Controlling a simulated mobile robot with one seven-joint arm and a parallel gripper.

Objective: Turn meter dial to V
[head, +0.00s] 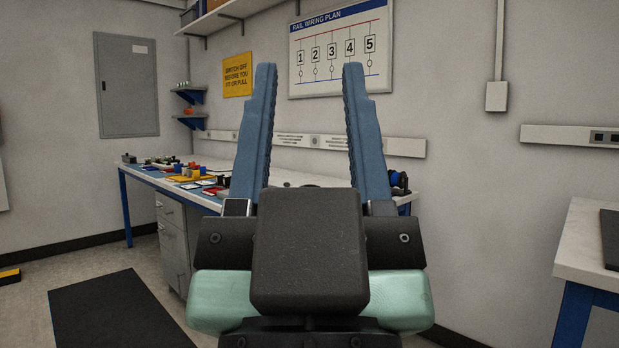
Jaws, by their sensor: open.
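My gripper (309,82) is in the middle of the head view, with two long blue fingers pointing up and a wide gap between them. It is open and empty, in front of the workbench and apart from it as far as I can tell. I cannot make out a meter or its dial in this view. Several small items lie on the bench, too small to identify, and the gripper body hides part of the bench top.
A workbench (148,178) with a drawer unit (172,240) stands along the back wall. A second table (585,250) is at the right edge. A dark mat (120,312) lies on the floor at the left. A wiring plan board (340,50) hangs on the wall.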

